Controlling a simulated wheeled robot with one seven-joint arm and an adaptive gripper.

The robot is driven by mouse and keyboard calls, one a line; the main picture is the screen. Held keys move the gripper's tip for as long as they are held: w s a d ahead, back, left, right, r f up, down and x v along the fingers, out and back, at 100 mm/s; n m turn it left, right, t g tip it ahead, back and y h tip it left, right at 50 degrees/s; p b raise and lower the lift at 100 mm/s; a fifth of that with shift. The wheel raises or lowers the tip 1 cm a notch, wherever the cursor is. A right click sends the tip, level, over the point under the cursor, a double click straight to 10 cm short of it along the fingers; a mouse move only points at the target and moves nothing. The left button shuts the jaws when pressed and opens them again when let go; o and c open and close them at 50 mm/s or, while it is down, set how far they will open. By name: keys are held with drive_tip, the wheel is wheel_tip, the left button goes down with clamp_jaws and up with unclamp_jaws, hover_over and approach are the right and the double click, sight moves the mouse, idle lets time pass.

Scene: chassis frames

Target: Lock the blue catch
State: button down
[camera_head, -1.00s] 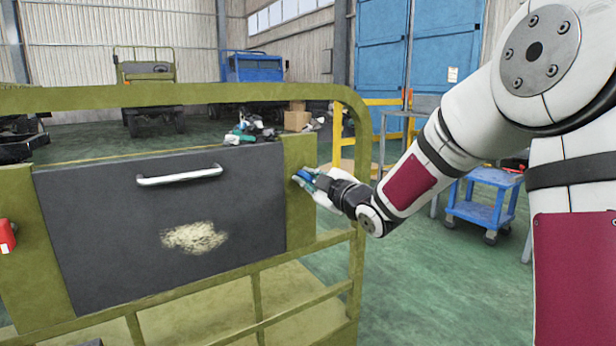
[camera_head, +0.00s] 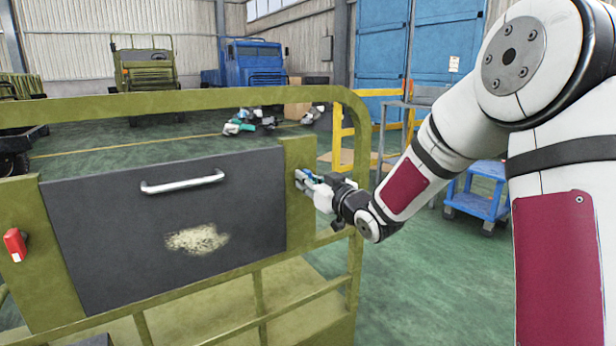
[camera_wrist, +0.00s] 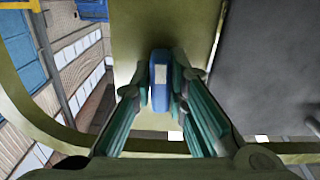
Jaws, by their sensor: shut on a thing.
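The blue catch (camera_wrist: 160,82) sits on the olive post (camera_head: 299,220) at the right side of the dark panel (camera_head: 110,235). In the wrist view it stands between my two fingers, with a pale patch on its face. My gripper (camera_head: 308,179) is at the catch, and it also shows in the wrist view (camera_wrist: 161,88) with green-padded fingers on both sides of the catch. It is shut on the catch. In the head view the fingers hide most of the catch.
A silver handle (camera_head: 182,182) is on the panel. A red catch (camera_head: 15,244) is on the left post. Olive rails (camera_head: 200,98) frame the panel. A blue cart (camera_head: 478,200) stands at the right on open green floor.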

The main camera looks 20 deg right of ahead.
drive_tip(key=shift+f+m, duration=0.1)
drive_tip(key=shift+m, duration=0.4)
drive_tip(key=c, duration=1.6)
unclamp_jaws()
drive_tip(key=v, duration=1.2)
